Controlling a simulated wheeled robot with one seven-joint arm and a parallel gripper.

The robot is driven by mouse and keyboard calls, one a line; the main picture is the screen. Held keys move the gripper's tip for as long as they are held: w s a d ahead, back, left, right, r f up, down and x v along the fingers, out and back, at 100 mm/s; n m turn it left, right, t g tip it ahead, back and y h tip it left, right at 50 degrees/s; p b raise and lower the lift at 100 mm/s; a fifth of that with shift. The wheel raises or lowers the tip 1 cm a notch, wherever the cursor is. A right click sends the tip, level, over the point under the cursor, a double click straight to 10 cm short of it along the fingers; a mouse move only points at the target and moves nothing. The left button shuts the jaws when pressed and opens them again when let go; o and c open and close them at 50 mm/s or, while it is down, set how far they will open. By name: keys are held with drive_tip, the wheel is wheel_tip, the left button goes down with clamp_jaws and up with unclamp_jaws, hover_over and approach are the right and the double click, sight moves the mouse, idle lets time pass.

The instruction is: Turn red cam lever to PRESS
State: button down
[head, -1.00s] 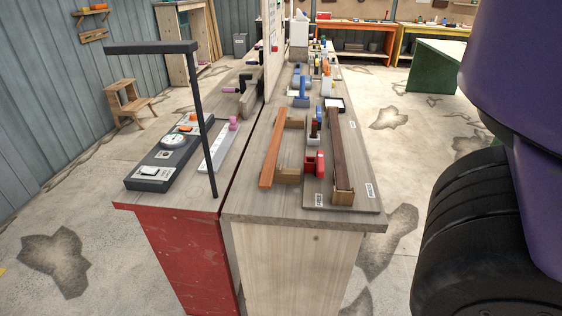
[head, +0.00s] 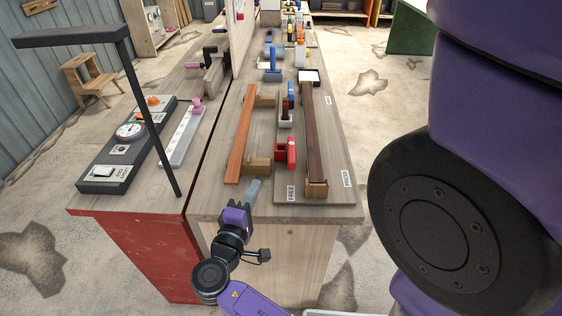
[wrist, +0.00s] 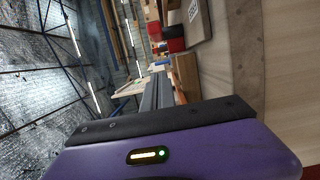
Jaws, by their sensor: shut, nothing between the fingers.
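The red cam lever (head: 291,153) stands on a wooden base board between two long strips. It also shows in the wrist view as a red shape (wrist: 174,31) near the top. A FREE label (head: 291,193) lies at the board's near left and a PRESS label (head: 347,179) at its near right. The lever's exact angle is too small to tell. My gripper (head: 256,185) is shut and empty at the bench's near edge, in front of and left of the lever, apart from it. Its grey fingers (wrist: 158,92) point forward in the wrist view.
An orange-brown strip (head: 240,140) with wooden blocks lies left of the lever, and a dark brown strip (head: 312,130) lies right. Blue clamps (head: 273,65) stand farther back. A black lamp post (head: 150,120) rises over the left bench. Bare bench top lies near the gripper.

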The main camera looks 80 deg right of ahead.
drive_tip(key=p, duration=0.3)
approach(291, 152)
drive_tip(key=w+d, duration=0.5)
drive_tip(key=shift+d+f, duration=0.25)
drive_tip(key=shift+f, duration=0.15)
drive_tip(key=s, duration=0.3)
drive_tip(key=shift+s+f, duration=0.1)
drive_tip(key=shift+s+p, duration=0.3)
drive_tip(key=shift+s, duration=0.05)
drive_tip(key=shift+f, duration=0.1)
